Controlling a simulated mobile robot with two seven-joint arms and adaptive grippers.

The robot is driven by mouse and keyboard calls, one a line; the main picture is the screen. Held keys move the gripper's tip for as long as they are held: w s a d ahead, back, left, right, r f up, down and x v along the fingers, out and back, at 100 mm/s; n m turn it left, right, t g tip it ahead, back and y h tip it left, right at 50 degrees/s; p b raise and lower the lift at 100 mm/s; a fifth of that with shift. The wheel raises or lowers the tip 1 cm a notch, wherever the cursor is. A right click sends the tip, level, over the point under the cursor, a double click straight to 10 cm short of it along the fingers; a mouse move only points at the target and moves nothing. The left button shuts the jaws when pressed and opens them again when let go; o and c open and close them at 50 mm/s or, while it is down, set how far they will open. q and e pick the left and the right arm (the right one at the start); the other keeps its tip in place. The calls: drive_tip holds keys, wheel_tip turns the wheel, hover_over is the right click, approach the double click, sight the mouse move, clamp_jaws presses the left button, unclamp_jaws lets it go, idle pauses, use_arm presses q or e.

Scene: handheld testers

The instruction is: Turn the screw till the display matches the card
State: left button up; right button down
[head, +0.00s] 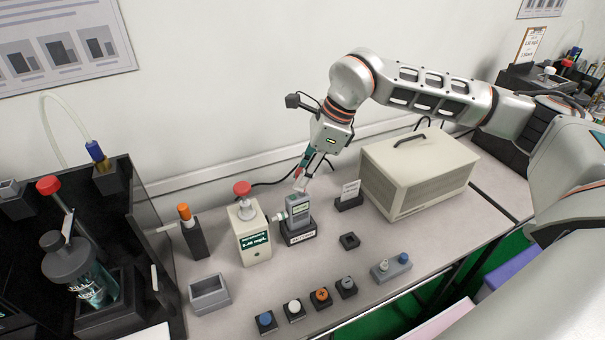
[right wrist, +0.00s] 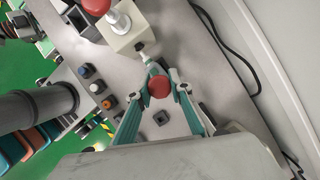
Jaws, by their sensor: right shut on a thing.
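A grey handheld tester (head: 299,211) with a small screen stands upright in a dark labelled base (head: 298,238). I cannot read its screen. A white card (head: 350,189) stands in a black holder to its right; its print is too small to read. My right gripper (head: 303,177) is directly above the tester, pointing down. In the right wrist view my right gripper (right wrist: 160,80) is shut on a red round-ended tool (right wrist: 159,87), seen end-on. Its tip and the screw are hidden, so I cannot tell whether they touch. My left gripper is not in view.
A beige unit (head: 252,250) with a lit display and red knob stands left of the tester. A large beige case (head: 418,175) stands right. In front are an empty black square holder (head: 349,241), a grey tray (head: 209,294) and several small capped blocks (head: 321,298).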

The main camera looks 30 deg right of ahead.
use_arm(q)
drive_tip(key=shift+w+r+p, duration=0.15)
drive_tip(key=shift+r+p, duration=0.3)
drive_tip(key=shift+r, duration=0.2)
use_arm(e)
drive_tip(key=shift+n, duration=0.8)
use_arm(q)
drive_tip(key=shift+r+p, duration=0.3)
drive_tip(key=shift+p, duration=0.1)
use_arm(e)
drive_tip(key=shift+n+g, duration=0.4)
drive_tip(key=shift+n, duration=0.1)
drive_tip(key=c, duration=1.7)
unclamp_jaws()
